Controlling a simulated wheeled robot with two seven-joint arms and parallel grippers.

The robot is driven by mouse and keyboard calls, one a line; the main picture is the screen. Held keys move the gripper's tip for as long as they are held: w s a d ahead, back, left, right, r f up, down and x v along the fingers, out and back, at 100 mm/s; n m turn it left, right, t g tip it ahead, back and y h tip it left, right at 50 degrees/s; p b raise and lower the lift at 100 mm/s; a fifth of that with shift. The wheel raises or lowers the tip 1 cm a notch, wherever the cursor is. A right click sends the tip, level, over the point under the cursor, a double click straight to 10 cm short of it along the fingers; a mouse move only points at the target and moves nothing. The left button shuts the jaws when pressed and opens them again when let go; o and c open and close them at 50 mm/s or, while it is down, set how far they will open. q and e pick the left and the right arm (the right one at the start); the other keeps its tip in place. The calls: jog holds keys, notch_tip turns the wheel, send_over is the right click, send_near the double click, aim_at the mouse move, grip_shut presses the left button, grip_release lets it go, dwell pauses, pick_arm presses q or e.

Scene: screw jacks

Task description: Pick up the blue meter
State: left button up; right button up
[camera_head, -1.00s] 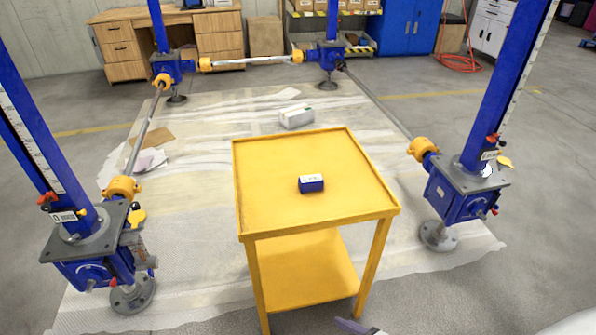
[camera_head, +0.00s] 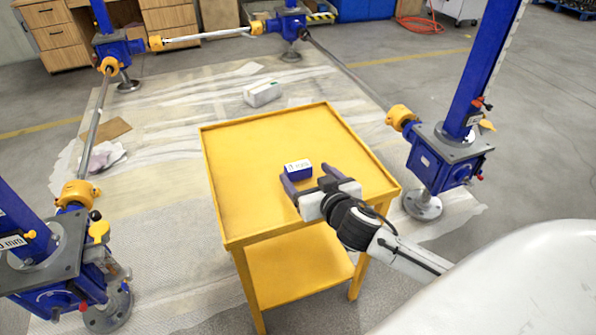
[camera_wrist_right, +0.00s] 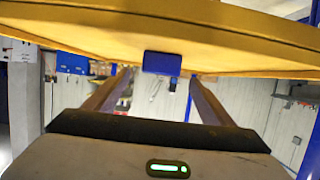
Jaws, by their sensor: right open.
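The blue meter (camera_head: 298,172) is a small box with a white labelled top. It sits on the yellow cart's top (camera_head: 255,160), right of the middle. My right gripper (camera_head: 310,179) is open, with its two dark fingers pointing at the meter from the front right. In the right wrist view the blue meter (camera_wrist_right: 162,63) appears between the two spread fingers, near the fingertips. I cannot tell whether either finger touches it. My left gripper is not in view.
The yellow cart has a raised rim and a lower shelf (camera_head: 300,265). Blue screw jacks stand around it, one at the right (camera_head: 450,160) and one at the left (camera_head: 60,260). A white box (camera_head: 262,93) lies on the floor sheet behind the cart.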

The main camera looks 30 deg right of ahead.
aim_at(301, 171)
jog(key=x, duration=0.4)
jog(key=shift+w+f, duration=0.2)
jog(key=shift+f, duration=0.15)
jog(key=shift+c, duration=0.6)
jog(key=c, duration=1.1)
jog(key=shift+c, duration=0.2)
jog(key=shift+r, duration=0.15)
